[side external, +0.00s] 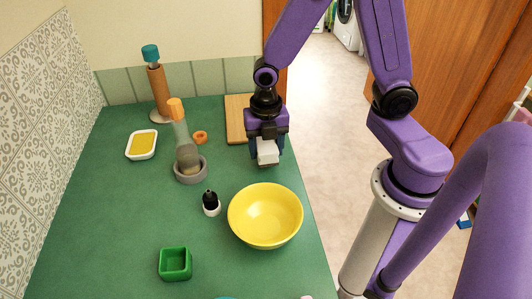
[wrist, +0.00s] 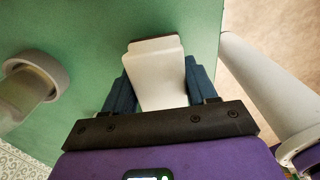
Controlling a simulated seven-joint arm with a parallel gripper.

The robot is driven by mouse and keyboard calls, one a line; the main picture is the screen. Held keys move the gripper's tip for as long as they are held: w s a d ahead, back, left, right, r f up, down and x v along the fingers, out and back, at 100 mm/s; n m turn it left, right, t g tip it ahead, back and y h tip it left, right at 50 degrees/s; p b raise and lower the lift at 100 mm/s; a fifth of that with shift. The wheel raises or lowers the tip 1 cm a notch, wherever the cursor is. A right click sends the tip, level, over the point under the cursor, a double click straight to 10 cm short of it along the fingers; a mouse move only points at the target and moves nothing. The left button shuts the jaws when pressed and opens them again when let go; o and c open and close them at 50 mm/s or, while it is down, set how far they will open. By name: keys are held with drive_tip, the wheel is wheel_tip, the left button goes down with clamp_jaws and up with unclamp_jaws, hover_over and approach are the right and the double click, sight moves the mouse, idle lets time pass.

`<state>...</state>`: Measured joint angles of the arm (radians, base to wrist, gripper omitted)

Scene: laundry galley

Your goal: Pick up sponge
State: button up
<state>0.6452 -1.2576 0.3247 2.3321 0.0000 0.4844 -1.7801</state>
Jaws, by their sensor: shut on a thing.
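My gripper (side external: 266,146) points down over the right side of the green counter, in front of the wooden board. It is shut on a white block (side external: 268,154), which also shows between the dark blue fingers in the wrist view (wrist: 159,75). The block is pale with a stepped far end; I cannot tell from its surface whether it is the sponge. Whether its underside touches the counter is hidden. A yellow slab (side external: 142,143) lies in a white dish at the left of the counter, apart from my gripper.
A yellow bowl (side external: 265,214) stands in front of my gripper. A grey ring-shaped holder (side external: 190,175) with an orange-topped bottle, a small black-topped bottle (side external: 211,203) and a green square cup (side external: 175,264) stand leftward. The counter's right edge is close; the middle left is clear.

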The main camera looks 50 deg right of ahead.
drive_tip(key=s+d+r, duration=0.3)
drive_tip(key=s+r, duration=0.7)
drive_tip(key=s, duration=0.3)
drive_tip(key=shift+s, duration=0.3)
